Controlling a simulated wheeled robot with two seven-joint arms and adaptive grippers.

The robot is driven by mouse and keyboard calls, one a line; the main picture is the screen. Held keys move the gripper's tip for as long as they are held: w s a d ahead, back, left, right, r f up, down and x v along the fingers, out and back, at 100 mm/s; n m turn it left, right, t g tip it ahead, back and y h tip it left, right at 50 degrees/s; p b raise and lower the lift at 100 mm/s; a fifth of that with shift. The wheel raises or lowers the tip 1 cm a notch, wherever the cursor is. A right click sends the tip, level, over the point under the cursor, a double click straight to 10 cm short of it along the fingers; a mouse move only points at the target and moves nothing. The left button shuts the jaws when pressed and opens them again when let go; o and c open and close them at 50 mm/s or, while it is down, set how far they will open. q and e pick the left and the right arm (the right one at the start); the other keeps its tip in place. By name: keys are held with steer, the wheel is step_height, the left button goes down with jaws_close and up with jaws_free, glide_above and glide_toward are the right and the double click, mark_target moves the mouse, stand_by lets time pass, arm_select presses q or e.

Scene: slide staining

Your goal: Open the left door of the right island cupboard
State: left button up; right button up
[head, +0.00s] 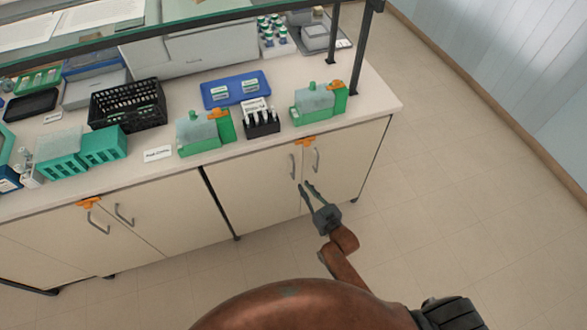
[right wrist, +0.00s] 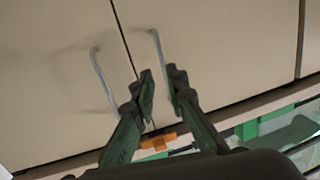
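The right island cupboard has a cream left door (head: 248,185) and right door (head: 345,165), both looking closed. The left door's grey handle (head: 292,166) and the right door's handle (head: 316,160) stand either side of the seam. My right gripper (head: 306,186) is in front of the doors, just below the handles. In the right wrist view, which is upside down, my right gripper's fingers (right wrist: 160,88) are apart with nothing held. The left door's handle (right wrist: 158,55) lies just beyond the gap between the fingertips; contact cannot be told. My left gripper is out of view.
An orange piece (head: 305,141) sits at the counter edge above the seam. Green staining boxes (head: 312,103), a blue tray (head: 236,89) and a black basket (head: 127,104) stand on the counter. The floor (head: 450,190) to the right is clear.

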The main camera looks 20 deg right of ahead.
mark_target(294, 169)
steer(key=shift+t, duration=0.4)
steer(key=r, duration=0.1)
steer(key=w+r, duration=0.1)
steer(key=w+a+r, duration=0.1)
steer(key=shift+w+r, duration=0.25)
steer(key=shift+r, duration=0.1)
steer(key=b+x, duration=0.1)
steer(key=x, duration=0.4)
steer(key=shift+f+b, duration=0.15)
steer(key=shift+b, duration=0.15)
steer(key=shift+w+a, duration=0.1)
steer(key=shift+w, duration=0.45)
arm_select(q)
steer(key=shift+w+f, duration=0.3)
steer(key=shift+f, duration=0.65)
arm_select(e)
steer(key=shift+c, duration=0.4)
jaws_close()
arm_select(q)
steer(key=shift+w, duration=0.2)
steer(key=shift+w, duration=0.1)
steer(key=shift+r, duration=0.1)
arm_select(e)
steer(key=shift+s, duration=0.15)
